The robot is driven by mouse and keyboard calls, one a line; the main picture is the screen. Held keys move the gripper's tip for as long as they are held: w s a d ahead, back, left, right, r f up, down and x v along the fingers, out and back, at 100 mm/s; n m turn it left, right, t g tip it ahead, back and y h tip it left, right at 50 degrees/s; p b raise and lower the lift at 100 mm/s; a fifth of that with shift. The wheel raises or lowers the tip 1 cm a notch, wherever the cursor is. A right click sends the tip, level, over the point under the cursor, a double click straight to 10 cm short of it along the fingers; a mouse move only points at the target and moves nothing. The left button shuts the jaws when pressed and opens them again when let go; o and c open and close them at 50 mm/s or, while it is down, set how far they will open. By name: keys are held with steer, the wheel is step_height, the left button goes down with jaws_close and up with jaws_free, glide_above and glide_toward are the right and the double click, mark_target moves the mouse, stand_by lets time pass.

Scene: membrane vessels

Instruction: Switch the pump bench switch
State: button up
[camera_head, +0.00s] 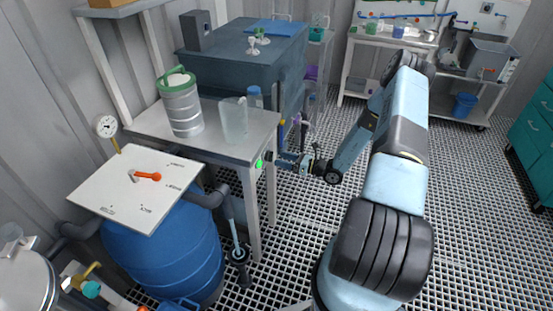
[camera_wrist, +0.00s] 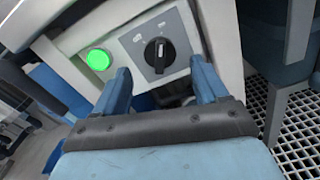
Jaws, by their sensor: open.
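The pump bench switch (camera_wrist: 159,52) is a black rotary knob on a pale panel (camera_wrist: 186,24), seen face-on in the wrist view. A lit green lamp (camera_wrist: 99,60) sits to its left, and the lamp also shows in the head view (camera_head: 259,164) on the bench's right side. My gripper (camera_wrist: 162,84) is open, with its two blue fingers below and to either side of the knob in the picture. The fingers appear apart from the knob. In the head view my gripper (camera_head: 277,160) points at the bench's side, and the knob cannot be made out there.
A blue barrel (camera_head: 165,252) stands below a white board (camera_head: 137,188). Grated floor (camera_head: 310,235) to the bench's right is open.

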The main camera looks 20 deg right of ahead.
steer(key=v, duration=0.9)
steer(key=shift+s, duration=0.15)
steer(key=shift+d, duration=0.1)
steer(key=s+a+r+n+g+h, duration=0.2)
steer(key=a+r+n+g, duration=0.15)
steer(key=r+n, duration=0.45)
steer(key=s+a+r+n+g+h, duration=0.1)
steer(key=s+a+r+n+g, duration=0.25)
steer(key=r, duration=0.85)
steer(key=s+a+r+n+g+h, duration=0.2)
steer(key=a+r+n+g, duration=0.15)
steer(key=r+n, duration=0.45)
steer(key=s+r+n+t+h, duration=0.5)
steer(key=s+r+n+h, duration=0.4)
steer(key=s+r, duration=1.2)
steer(key=shift+s+r+h, duration=0.25)
steer(key=shift+r+h, duration=0.05)
steer(key=shift+r, duration=0.8)
steer(key=shift+t, duration=0.25)
